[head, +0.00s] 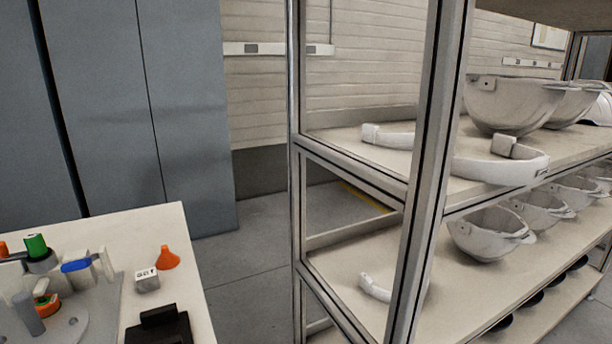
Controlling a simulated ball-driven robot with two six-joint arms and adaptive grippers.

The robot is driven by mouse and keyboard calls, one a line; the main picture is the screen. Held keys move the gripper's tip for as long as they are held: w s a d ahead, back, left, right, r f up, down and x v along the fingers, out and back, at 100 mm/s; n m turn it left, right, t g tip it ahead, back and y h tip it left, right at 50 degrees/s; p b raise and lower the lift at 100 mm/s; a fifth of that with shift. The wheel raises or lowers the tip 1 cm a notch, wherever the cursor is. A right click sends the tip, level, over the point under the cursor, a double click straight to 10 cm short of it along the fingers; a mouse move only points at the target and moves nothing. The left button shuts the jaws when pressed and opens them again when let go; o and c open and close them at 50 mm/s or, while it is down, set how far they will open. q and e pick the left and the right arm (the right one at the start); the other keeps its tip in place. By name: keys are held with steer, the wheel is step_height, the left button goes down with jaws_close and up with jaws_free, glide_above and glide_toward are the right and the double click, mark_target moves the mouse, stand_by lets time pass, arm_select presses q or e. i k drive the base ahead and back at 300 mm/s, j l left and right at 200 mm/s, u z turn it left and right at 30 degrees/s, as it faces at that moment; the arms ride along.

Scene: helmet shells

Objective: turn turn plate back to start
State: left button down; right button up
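The turn plate (62,332) looks like the grey round disc at the bottom left corner, lying flat on a grey base (105,308) on the table. Only part of it shows; the frame's bottom and left edges cut off the rest. A grey upright peg (28,314) stands on or at the plate. An orange and green round piece (46,304) sits near the plate's far edge. I cannot tell how far the plate is turned. Neither of my grippers is in view.
The white table (192,290) also bears a green-topped part (36,246), a blue-handled clamp (76,265), an orange funnel (167,258), a small marked block (147,280) and a black box (158,327). A metal-framed rack (424,180) with helmet shells (512,103) stands right. Floor (248,275) lies between.

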mark_target(70, 323)
steer(key=k+l+u, duration=0.1)
steer(key=u, duration=1.75)
steer(key=k+l, duration=0.05)
